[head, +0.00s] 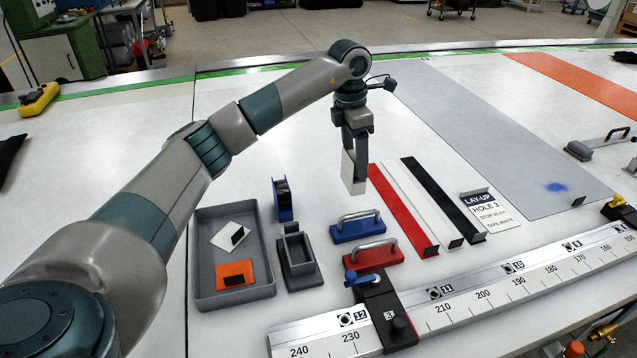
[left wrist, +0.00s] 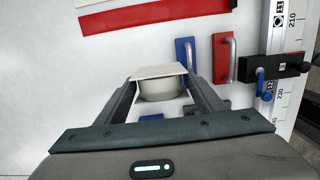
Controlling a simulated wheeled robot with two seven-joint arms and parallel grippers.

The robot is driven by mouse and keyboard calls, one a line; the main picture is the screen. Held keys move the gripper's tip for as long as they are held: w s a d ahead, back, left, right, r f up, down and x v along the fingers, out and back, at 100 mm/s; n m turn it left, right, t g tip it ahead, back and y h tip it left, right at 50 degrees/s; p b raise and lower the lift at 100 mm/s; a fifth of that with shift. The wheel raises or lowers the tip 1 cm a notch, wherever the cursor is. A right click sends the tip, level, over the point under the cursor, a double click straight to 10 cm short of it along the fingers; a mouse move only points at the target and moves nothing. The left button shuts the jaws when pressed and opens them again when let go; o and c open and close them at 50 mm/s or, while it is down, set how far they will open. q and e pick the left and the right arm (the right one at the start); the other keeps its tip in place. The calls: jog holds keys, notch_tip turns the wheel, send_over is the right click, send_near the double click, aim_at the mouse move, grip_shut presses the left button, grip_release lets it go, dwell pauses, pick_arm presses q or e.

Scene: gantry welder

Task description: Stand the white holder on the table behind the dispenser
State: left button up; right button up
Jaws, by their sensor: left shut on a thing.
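My left gripper (head: 357,155) points down above the table and is shut on the white holder (head: 351,175). In the left wrist view the white holder (left wrist: 160,83) shows a flat white plate and a pale rounded body between the fingers. It hangs behind the blue handled block, apart from it in the picture; its height above the table is hard to judge. A blue upright stand with black contents (head: 283,199) and a grey open-topped piece (head: 297,258) stand left of it. I cannot tell which is the dispenser. My right gripper is not in view.
A grey tray (head: 201,264) holds a white and an orange piece. Blue (head: 358,228) and red (head: 371,255) handled blocks stand in front. Red (head: 402,209), white and black strips lie right. A ruler rail (head: 470,295) crosses the front. Table behind the blue stand is clear.

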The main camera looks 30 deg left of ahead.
pick_arm(q)
jog(key=s+a+f+p, duration=0.1)
jog(key=a+f+p, duration=0.3)
jog(key=a, duration=0.5)
jog(key=shift+s+a+f, duration=0.25)
jog(key=shift+s+f, duration=0.15)
jog(key=shift+f, duration=0.35)
notch_tip(320, 180, down, 3)
jog(key=shift+f+p, duration=0.2)
jog(key=shift+p, duration=1)
jog(key=shift+f, duration=0.35)
